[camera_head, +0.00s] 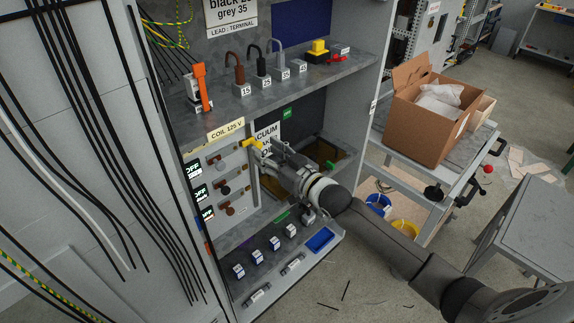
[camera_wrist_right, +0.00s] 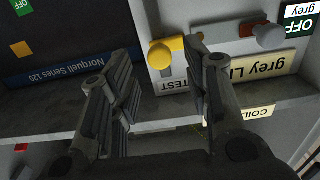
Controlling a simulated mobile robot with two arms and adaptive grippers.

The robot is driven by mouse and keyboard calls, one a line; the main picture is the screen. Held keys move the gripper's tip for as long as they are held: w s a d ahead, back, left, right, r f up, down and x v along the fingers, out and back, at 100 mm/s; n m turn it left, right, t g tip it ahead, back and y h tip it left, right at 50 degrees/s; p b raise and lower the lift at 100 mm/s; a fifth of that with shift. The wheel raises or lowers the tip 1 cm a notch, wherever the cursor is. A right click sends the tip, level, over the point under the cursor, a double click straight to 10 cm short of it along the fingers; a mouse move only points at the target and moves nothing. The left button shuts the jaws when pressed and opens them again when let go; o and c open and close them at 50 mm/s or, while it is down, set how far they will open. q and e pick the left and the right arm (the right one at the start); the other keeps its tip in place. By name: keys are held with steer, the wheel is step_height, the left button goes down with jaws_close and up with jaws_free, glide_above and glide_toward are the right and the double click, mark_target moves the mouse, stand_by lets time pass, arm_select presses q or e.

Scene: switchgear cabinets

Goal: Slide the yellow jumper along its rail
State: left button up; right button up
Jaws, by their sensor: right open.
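A yellow piece (camera_head: 251,143), which looks like the jumper, sits at the upper right of the panel with the row of knobs. It also shows in the right wrist view (camera_wrist_right: 164,52), as a rounded yellow knob on a light strip. My right gripper (camera_head: 265,153) is in front of the panel, with its tips close to the yellow piece. In the right wrist view my right gripper (camera_wrist_right: 160,58) is open, and the yellow piece shows between its fingertips. I cannot tell whether a finger touches it. The rail is not clear. My left gripper is not in view.
The shelf (camera_head: 270,90) above holds plugs and another yellow block (camera_head: 318,48). Below the panel is a ledge with small blocks and a blue tray (camera_head: 320,240). A grey knob (camera_wrist_right: 270,37) sits beside my finger. A cardboard box (camera_head: 425,115) stands right on a cart.

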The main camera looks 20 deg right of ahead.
steer(key=v, duration=0.9)
steer(key=shift+s, duration=0.25)
steer(key=shift+d, duration=0.15)
